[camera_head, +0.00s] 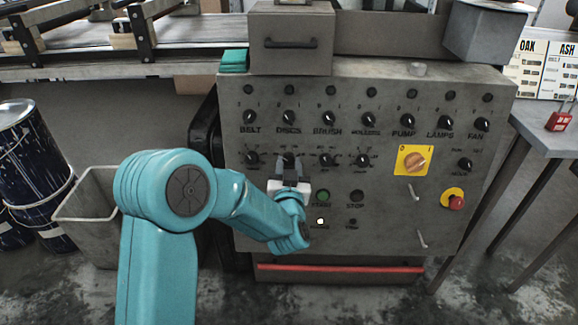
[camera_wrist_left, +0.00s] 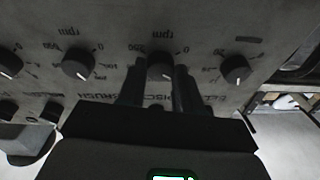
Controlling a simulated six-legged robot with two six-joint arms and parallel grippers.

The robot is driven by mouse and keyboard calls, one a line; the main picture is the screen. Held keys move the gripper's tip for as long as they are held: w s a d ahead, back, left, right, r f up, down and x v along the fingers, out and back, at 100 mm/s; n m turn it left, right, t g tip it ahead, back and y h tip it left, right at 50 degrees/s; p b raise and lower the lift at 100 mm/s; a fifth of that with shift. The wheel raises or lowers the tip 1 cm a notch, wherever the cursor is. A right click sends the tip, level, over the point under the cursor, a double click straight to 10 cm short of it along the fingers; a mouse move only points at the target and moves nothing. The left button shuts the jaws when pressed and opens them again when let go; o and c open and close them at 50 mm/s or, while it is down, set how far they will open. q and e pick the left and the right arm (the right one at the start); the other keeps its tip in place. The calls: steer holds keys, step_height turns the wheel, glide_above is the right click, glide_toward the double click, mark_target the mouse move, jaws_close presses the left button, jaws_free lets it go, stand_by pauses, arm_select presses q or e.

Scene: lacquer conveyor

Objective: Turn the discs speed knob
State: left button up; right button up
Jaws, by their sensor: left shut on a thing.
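The discs speed knob (camera_head: 289,158) is a dark round dial in the second row of the grey control panel (camera_head: 380,215), below the DISCS label. In the left wrist view the knob (camera_wrist_left: 160,66) sits between the two dark fingers, with an rpm scale printed around it. My left gripper (camera_head: 289,168) is shut on this knob, and its fingers (camera_wrist_left: 160,78) hide the knob's sides. The pointer's exact setting is hard to read. My right gripper is not in view.
Neighbouring knobs sit close on both sides, such as the belt knob (camera_head: 251,159) and the brush knob (camera_head: 327,159). A green start button (camera_head: 323,196), an orange rotary switch (camera_head: 415,161) and a red stop button (camera_head: 456,202) are to the right. A grey bin (camera_head: 92,211) stands at left.

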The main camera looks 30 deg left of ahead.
arm_select(q)
steer(key=m+t+h, duration=0.1)
steer(key=m, duration=0.4)
steer(key=shift+a+r, duration=0.1)
steer(key=m+h+p, duration=0.1)
steer(key=m, duration=0.3)
steer(key=shift+a+m, duration=0.1)
steer(key=shift+m, duration=0.3)
steer(key=m, duration=0.2)
steer(key=m+h+p, duration=0.1)
steer(key=m, duration=0.2)
steer(key=shift+s+r+h, duration=0.1)
steer(key=shift+r+h, duration=0.05)
steer(key=shift+h, duration=0.15)
steer(key=shift+m+h+p, duration=0.4)
steer(key=shift+m+p, duration=0.15)
steer(key=shift+m, duration=1.35)
steer(key=o, duration=1)
